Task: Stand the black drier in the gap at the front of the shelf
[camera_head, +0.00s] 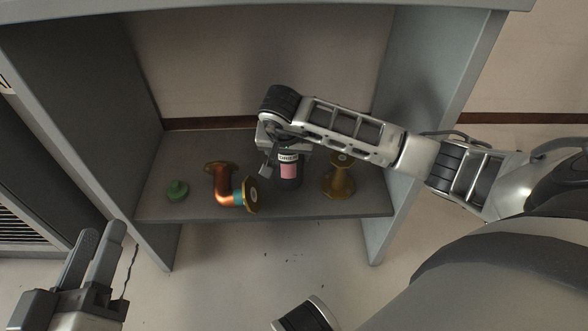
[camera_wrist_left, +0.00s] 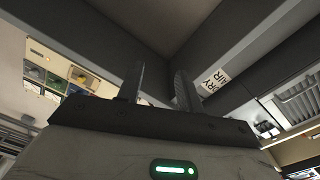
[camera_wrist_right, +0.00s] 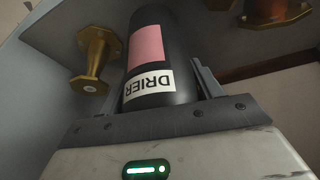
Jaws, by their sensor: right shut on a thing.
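The black drier (camera_head: 289,172), a dark cylinder with a pink patch and a white DRIER label, stands on the grey shelf (camera_head: 300,207) between the copper elbow and a brass spool in the head view. In the right wrist view the drier (camera_wrist_right: 155,55) sits between the fingers of my right gripper (camera_wrist_right: 160,92), which is shut on it. The right arm and wrist hide its top in the head view. My left gripper (camera_head: 97,246) is open and empty at the lower left, outside the shelf. It also shows in the left wrist view (camera_wrist_left: 158,82).
Grey side panels (camera_head: 384,190) bound the shelf.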

